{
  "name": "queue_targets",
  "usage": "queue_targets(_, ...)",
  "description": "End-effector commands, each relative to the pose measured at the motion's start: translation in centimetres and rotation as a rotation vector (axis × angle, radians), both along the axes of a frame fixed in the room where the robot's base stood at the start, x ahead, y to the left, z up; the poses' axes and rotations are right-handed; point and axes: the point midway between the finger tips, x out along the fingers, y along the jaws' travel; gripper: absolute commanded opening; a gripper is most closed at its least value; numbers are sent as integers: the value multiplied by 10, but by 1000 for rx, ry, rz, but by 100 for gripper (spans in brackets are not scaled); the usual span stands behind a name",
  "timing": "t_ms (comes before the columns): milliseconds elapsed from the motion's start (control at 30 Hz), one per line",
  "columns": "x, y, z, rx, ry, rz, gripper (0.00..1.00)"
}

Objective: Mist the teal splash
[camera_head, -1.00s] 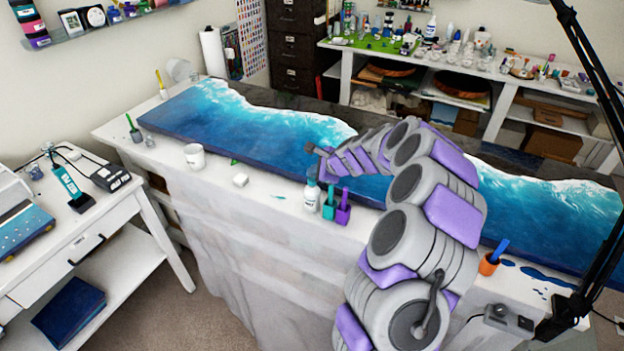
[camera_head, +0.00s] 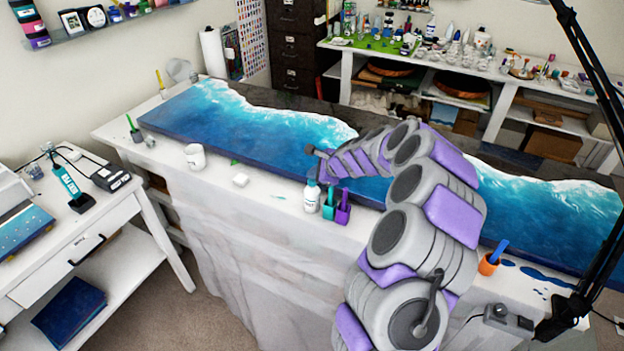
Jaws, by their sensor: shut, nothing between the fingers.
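A small teal splash (camera_head: 278,197) lies on the white cloth-covered table, along its front strip, left of a white bottle (camera_head: 312,197). The bottle stands upright with a pale label; its top is close to my arm's end in the picture. I cannot tell if it is a spray bottle. My gripper (camera_head: 322,170) is at the far end of my grey and purple arm, just above and behind the bottle in the picture. It looks shut and empty, though its fingers are small and partly hard to make out. I cannot tell whether it touches the bottle.
A teal pot (camera_head: 329,207) and a purple pot (camera_head: 343,213) stand right of the bottle. A white block (camera_head: 240,181) and white cup (camera_head: 195,157) sit left of the splash. The blue resin slab (camera_head: 230,140) fills the table behind. An orange cup (camera_head: 488,265) stands right.

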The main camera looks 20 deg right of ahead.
Motion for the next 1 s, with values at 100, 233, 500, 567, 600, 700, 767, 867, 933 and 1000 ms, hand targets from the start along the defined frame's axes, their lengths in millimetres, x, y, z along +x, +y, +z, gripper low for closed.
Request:
queue_targets(100,-1,1,-3,2,1,-1,0)
queue_targets(233,-1,1,-3,1,1,0,0)
queue_targets(500,-1,1,-4,2,1,0,0)
queue_targets(567,-1,1,-3,2,1,0,0)
queue_targets(600,-1,1,-3,2,1,0,0)
queue_targets(700,-1,1,0,2,1,0,0)
queue_targets(767,-1,1,2,2,1,0,0)
queue_targets(867,-1,1,6,2,1,0,0)
queue_targets(933,-1,1,7,2,1,0,0)
queue_targets(1000,-1,1,6,2,1,0,0)
